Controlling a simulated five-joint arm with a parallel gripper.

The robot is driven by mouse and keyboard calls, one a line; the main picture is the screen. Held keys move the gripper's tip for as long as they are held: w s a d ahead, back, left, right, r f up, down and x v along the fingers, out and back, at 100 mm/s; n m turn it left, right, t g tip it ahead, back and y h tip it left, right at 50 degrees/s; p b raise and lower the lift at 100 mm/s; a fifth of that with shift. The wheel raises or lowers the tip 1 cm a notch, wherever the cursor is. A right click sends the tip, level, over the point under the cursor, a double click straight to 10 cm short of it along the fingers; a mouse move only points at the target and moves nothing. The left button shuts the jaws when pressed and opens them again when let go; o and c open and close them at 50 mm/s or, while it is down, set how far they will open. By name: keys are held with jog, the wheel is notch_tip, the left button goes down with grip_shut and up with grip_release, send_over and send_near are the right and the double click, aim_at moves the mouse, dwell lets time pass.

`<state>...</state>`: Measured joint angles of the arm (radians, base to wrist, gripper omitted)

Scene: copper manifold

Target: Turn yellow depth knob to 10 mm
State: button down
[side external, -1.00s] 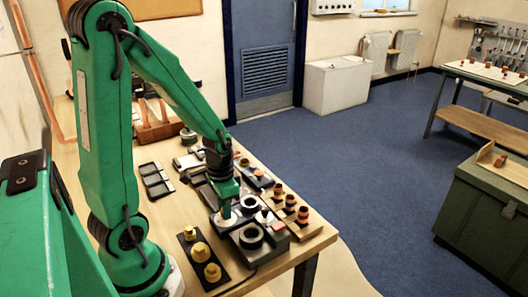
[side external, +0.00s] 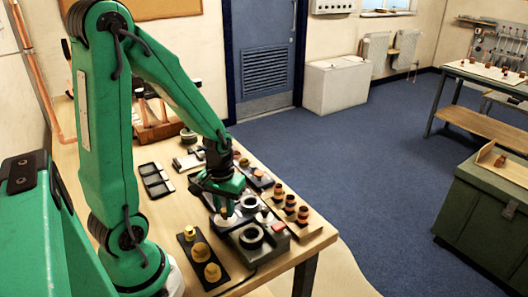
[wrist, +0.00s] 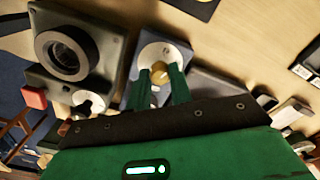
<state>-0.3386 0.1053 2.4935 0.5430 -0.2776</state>
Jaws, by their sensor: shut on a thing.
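The yellow depth knob (wrist: 158,72) sits at the middle of a round white dial (wrist: 172,52) on a grey block. In the wrist view my gripper (wrist: 159,76) has its two green fingers on either side of the knob, shut on it. The dial's markings are too small to read. In the side view my gripper (side external: 224,212) points down onto the dial, and the fingers mostly hide the knob.
A grey block with a dark ring (wrist: 66,52) stands close beside the dial. A black strip with several yellow stepped pieces (side external: 201,251) lies nearer the arm's base. Wooden stands with copper-coloured fittings (side external: 290,206) stand to the right. The bench's left part has bare wood.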

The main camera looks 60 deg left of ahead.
aim_at(225, 210)
jog(key=n, duration=0.4)
dwell(0.4)
jog(key=c, duration=1.3)
grip_release()
jog(key=shift+o, duration=0.2)
jog(key=shift+r, duration=0.1)
jog(key=shift+r, duration=3.85)
